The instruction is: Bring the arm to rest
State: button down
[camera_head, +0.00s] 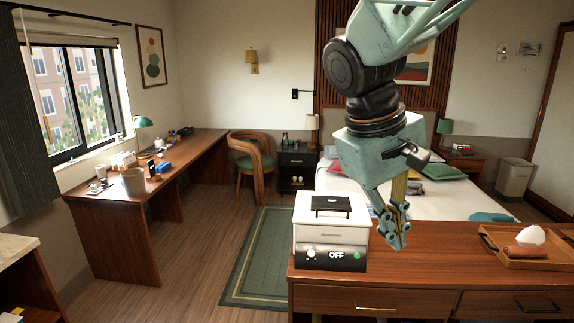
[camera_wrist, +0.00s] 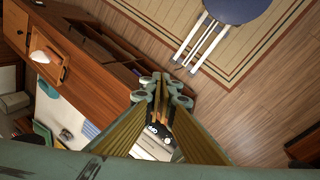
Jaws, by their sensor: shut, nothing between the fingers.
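My gripper (camera_head: 398,236) hangs from the pale green arm above the wooden counter (camera_head: 420,268), pointing down. Its fingers are together with nothing between them. In the camera wrist view my gripper (camera_wrist: 162,84) shows its fingertips meeting at the middle. It is just right of the white box-shaped appliance (camera_head: 331,230), apart from it. The appliance has a lid with a black handle, a black front panel reading "OFF" and a green light.
A wooden tray (camera_head: 502,256) with a brown roll and a white object lies on the counter's right. A bed (camera_head: 460,203) is behind the counter. A desk (camera_head: 115,222) stands under the window, and a chair (camera_head: 250,162) beyond it. Open floor lies left of the counter.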

jog(key=s+m+t+y, duration=0.2)
jog(key=s+m+y, duration=0.1)
jog(key=s, duration=2)
jog(key=shift+s+r+m+t+y, duration=0.25)
jog(key=shift+m+t+y, duration=0.05)
jog(key=shift+m, duration=0.1)
jog(key=shift+d, duration=0.1)
dwell(0.5)
